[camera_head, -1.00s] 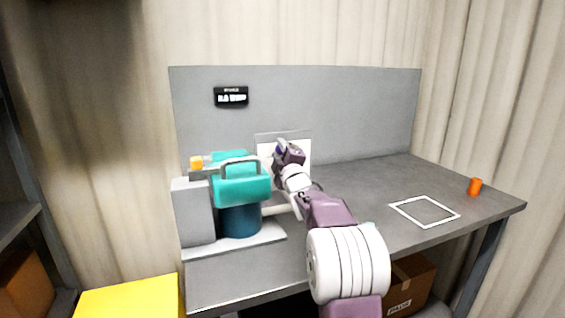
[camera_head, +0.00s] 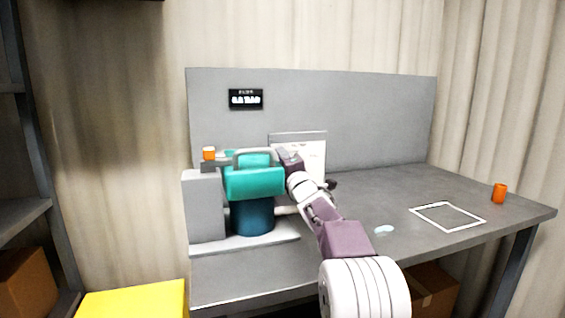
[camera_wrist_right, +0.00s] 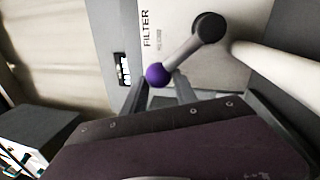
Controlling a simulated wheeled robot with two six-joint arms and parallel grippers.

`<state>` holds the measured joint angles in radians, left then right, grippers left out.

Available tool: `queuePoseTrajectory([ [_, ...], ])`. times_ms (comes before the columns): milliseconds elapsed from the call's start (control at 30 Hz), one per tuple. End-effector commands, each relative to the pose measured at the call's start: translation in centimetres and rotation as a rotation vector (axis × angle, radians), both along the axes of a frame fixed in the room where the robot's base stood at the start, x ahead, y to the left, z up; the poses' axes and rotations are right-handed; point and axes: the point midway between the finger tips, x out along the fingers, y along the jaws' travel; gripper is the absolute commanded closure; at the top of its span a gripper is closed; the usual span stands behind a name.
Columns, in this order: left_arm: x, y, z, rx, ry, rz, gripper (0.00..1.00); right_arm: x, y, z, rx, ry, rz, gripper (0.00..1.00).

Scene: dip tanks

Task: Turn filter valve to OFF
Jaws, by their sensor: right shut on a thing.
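The filter valve is a grey lever with a purple ball knob (camera_wrist_right: 157,75) and a black hub (camera_wrist_right: 209,28). It sits on a white panel (camera_wrist_right: 182,14) marked FILTER, with smaller unreadable print below. In the right wrist view the lever slants from the hub down left to the knob, between the fingers of my right gripper (camera_wrist_right: 160,90). The gripper is shut on the lever's knob end. In the head view my right gripper (camera_head: 289,158) is in front of the panel (camera_head: 315,150), just right of the teal pump head (camera_head: 253,182); the lever is hidden there. My left gripper is out of view.
The teal head sits on a dark blue canister (camera_head: 252,218) beside a grey block (camera_head: 203,208). A pale pipe (camera_wrist_right: 285,68) passes right of the hub. A black display (camera_head: 246,99) is on the backboard. The right tabletop holds a white square outline (camera_head: 447,229) and orange cylinder (camera_head: 499,193).

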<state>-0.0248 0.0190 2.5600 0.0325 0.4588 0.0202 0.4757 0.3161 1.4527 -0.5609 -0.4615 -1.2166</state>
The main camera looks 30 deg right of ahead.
Motion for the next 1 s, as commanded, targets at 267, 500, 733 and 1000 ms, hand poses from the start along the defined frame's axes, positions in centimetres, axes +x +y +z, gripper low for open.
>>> queuePoseTrajectory([
  [267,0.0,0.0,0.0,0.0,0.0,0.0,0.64,-0.1,-0.5,-0.1,-0.002,0.005,-0.011,1.0],
  [500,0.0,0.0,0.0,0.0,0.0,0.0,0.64,-0.1,-0.4,0.0,-0.002,0.003,-0.008,0.43],
  [733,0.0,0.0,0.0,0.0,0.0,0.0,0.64,-0.1,-0.2,0.1,-0.002,0.001,-0.005,0.43],
  [1000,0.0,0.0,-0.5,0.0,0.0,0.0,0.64,-3.0,0.5,-0.5,-0.002,-0.001,-0.005,0.43],
])
